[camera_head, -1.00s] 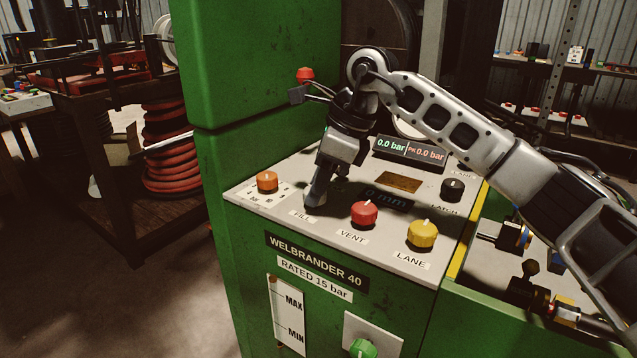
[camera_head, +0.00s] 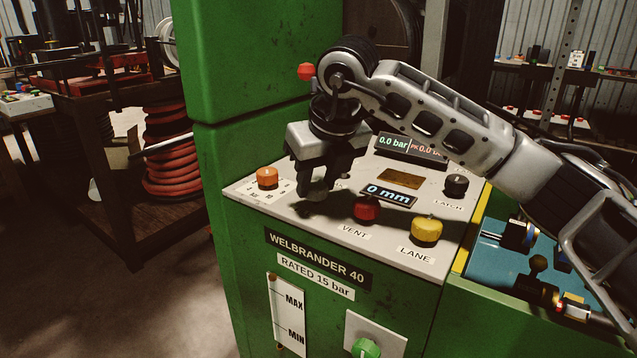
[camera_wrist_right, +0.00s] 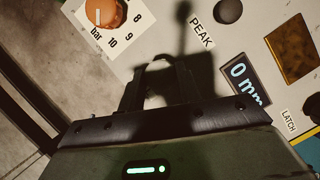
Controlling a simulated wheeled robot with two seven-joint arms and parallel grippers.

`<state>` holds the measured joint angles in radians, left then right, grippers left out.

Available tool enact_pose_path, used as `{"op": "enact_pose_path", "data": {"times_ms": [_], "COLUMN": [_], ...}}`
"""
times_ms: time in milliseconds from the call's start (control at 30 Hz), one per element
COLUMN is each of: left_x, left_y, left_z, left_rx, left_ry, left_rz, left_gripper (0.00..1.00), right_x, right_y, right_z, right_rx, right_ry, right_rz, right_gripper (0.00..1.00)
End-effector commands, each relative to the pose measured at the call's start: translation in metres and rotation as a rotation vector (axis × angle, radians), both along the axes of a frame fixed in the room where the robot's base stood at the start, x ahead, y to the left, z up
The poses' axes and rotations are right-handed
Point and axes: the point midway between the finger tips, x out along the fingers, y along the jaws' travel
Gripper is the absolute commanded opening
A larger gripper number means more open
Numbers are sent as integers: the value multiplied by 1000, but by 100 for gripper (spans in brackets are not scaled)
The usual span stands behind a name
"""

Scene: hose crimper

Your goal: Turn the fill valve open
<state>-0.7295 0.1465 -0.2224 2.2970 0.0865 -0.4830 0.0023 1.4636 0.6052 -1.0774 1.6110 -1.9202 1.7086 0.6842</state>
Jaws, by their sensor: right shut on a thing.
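The fill valve knob sits on the sloped grey panel (camera_head: 290,222) of the green machine, between the orange dial and the red VENT knob. My right gripper (camera_head: 318,192) points down at that place, its fingers shut on the knob and hiding most of it. The FILL label is covered too. In the right wrist view, the fingers (camera_wrist_right: 160,85) close around a small pale shape that is hard to make out. My left gripper is in neither view.
Close by are the orange dial (camera_head: 267,178), red VENT knob (camera_head: 367,208), yellow LANE knob (camera_head: 426,229) and black LATCH knob (camera_head: 456,184). The pressure display (camera_head: 393,143) reads 0.0 bar; another display (camera_head: 388,195) reads 0 mm. A green knob (camera_head: 365,348) is below.

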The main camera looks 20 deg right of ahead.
Motion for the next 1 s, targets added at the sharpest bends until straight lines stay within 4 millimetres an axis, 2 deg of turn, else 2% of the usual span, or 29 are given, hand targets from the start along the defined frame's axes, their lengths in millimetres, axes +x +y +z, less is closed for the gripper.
{"op": "enact_pose_path", "data": {"times_ms": [400, 1000], "left_x": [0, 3], "left_y": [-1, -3], "left_z": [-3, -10], "left_rx": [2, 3], "left_ry": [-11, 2], "left_rz": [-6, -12], "left_gripper": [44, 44], "right_x": [0, 0], "right_y": [2, 2], "right_z": [1, 2], "right_rx": [2, 3], "right_ry": [-4, -3], "right_rz": [-268, -347], "right_gripper": [11, 11]}}
